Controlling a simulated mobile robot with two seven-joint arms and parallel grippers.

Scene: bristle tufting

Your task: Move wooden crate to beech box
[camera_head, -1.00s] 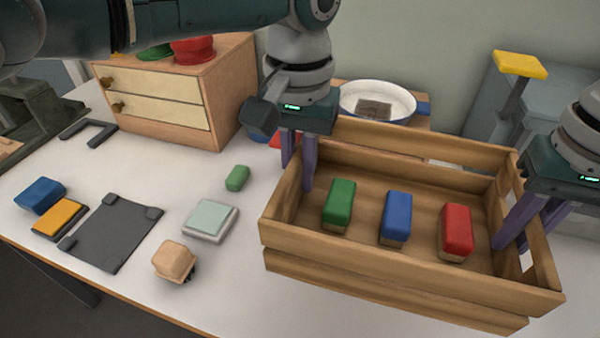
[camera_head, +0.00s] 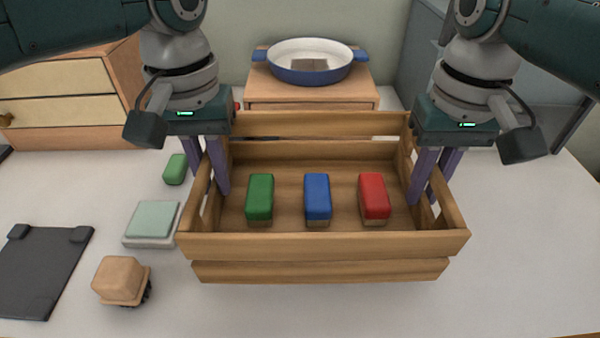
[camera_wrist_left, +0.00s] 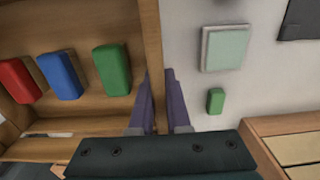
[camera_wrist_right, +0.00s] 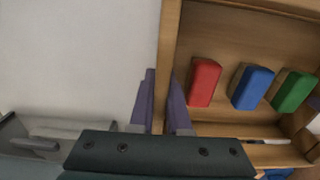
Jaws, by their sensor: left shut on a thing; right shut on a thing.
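The wooden crate (camera_head: 320,244) is a slatted open box in the middle of the head view. It holds a green block (camera_head: 260,199), a blue block (camera_head: 318,198) and a red block (camera_head: 374,197) in a row. My left gripper (camera_head: 208,188) is shut on its left end wall, and my right gripper (camera_head: 428,192) on its right end wall. Both wrist views show the wall between the fingers (camera_wrist_left: 158,112) (camera_wrist_right: 161,108). The crate looks level; I cannot tell whether it touches the table. A light wooden box (camera_head: 312,93), possibly the beech box, stands behind it.
A blue-and-white pan (camera_head: 310,62) sits on that light box. A drawer chest (camera_head: 75,95) stands at the back left. A small green block (camera_head: 175,169), a pale green pad (camera_head: 152,222), a tan block (camera_head: 120,281) and a dark board (camera_head: 42,272) lie left of the crate.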

